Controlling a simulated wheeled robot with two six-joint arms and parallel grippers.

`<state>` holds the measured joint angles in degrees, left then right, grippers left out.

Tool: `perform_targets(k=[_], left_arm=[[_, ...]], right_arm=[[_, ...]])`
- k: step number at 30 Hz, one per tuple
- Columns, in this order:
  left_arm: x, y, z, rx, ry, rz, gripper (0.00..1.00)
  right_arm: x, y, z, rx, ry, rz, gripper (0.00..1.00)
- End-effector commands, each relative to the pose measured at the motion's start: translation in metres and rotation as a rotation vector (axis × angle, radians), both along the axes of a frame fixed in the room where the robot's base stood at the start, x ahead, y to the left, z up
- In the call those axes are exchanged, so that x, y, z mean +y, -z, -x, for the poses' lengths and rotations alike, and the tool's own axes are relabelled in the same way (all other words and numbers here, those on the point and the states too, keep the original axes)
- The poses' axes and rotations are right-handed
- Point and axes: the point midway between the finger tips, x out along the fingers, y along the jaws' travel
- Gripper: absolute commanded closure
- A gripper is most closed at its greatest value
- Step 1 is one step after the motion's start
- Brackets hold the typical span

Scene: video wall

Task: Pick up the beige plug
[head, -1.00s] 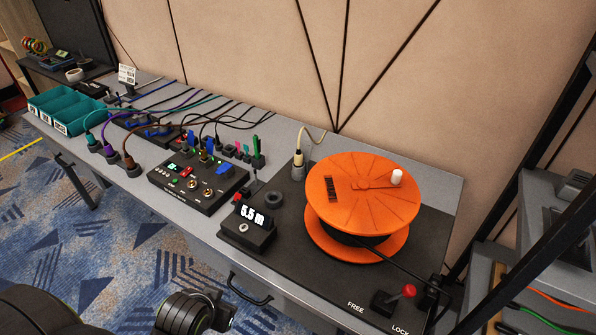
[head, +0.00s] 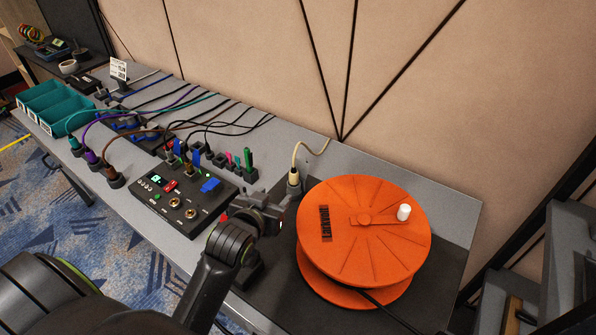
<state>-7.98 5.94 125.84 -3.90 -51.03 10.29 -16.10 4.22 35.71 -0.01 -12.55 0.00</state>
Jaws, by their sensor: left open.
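The beige plug (head: 294,178) stands upright in a dark holder on the table, just behind and left of the orange reel. Its beige cable rises from its top and runs back toward the wall. My left gripper (head: 276,207) is open and empty, in front of the plug and a little to its left, apart from it in the picture. It hides most of the small display box. My right gripper is not in view.
The orange reel (head: 372,228) with a white knob stands close on the right. A black control panel (head: 182,196) with switches lies to the left. Several coloured plugs (head: 247,160) stand behind it. Teal bins (head: 55,105) are at the far left.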

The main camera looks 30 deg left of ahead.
Motion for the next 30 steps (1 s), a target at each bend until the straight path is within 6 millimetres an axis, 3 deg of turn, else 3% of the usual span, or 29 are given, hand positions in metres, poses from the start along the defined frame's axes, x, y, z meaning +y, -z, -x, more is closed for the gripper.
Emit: perform_targets(k=[10, 19, 30], left_arm=[[0.007, 0.022, -0.053, 0.002, -0.001, -0.001, 0.49], [0.012, 0.039, -0.092, 0.002, -0.001, -0.001, 0.49], [0.016, 0.046, -0.111, 0.003, 0.0, -0.002, 0.49]], right_arm=[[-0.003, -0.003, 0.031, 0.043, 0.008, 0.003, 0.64], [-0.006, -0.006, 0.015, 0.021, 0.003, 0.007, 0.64], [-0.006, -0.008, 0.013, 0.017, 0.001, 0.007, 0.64]])
